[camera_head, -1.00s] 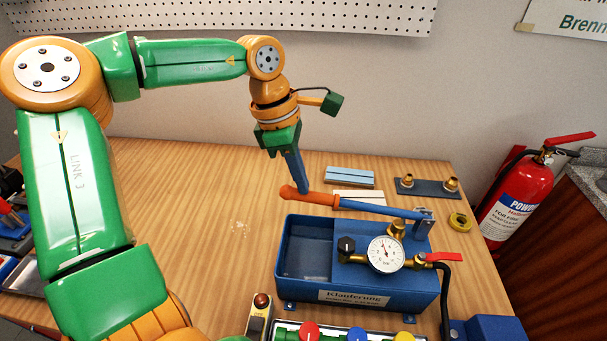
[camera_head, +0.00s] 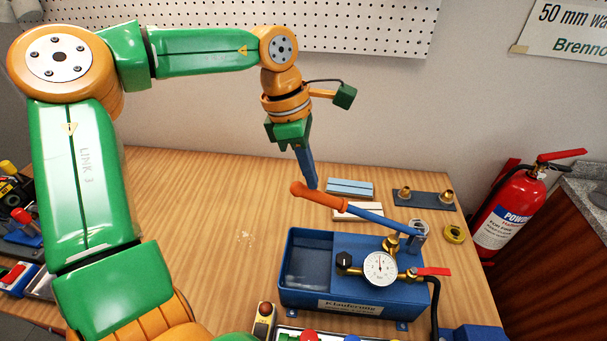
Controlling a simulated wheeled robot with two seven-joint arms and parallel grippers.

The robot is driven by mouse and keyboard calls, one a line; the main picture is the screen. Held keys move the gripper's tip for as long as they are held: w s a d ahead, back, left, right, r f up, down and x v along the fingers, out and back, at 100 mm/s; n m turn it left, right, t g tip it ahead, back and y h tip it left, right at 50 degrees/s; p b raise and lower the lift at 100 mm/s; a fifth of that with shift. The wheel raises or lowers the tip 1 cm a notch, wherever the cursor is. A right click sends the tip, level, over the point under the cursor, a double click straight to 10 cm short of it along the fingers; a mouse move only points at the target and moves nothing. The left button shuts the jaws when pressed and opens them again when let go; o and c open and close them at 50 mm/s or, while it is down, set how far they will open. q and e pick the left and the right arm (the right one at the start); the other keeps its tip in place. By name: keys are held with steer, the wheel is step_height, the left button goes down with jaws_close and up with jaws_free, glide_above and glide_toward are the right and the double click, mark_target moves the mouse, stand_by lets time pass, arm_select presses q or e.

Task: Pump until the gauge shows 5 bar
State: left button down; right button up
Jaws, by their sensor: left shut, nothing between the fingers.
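The blue test pump (camera_head: 352,300) stands on the wooden bench, with an open tank at its left. Its lever (camera_head: 372,214) has an orange grip (camera_head: 318,197) and slopes up to the left from the pivot. The round white gauge (camera_head: 380,268) is on the pump's front; its dark needle points roughly upward, and the figures are too small to read. My left gripper (camera_head: 311,185) is shut and empty, pointing down with its blue fingers right at the orange grip. I cannot tell whether they touch. My right gripper is out of view.
A red-handled valve (camera_head: 432,271) sits right of the gauge. A fire extinguisher (camera_head: 508,215) stands right of the bench. The bench's left middle is clear.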

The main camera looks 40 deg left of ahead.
arm_select(q)
steer(key=shift+r+b, duration=0.1)
steer(key=shift+b, duration=0.25)
steer(key=shift+a+f+b, duration=0.1)
steer(key=shift+f+b, duration=0.5)
steer(key=shift+f, duration=0.1)
steer(key=shift+s+f+b, duration=0.2)
steer(key=shift+f+b, duration=0.45)
steer(key=shift+f, duration=0.05)
steer(key=shift+s+a+b+x, duration=0.25)
steer(key=shift+a+b+x, duration=0.2)
steer(key=shift+b+x, duration=1.65)
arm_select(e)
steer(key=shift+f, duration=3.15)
arm_select(q)
steer(key=r+p, duration=0.7)
steer(key=shift+w+d+r, duration=0.1)
steer(key=shift+w+d, duration=0.1)
steer(key=shift+w, duration=0.15)
steer(key=shift+d, duration=0.1)
step_height(320, 180, up, 4)
steer(key=p, duration=0.2)
steer(key=shift+w+r+p, duration=0.1)
steer(key=shift+r+p, duration=0.05)
steer(key=shift+p, duration=0.25)
steer(key=shift+r, duration=0.25)
steer(key=shift+s, duration=0.2)
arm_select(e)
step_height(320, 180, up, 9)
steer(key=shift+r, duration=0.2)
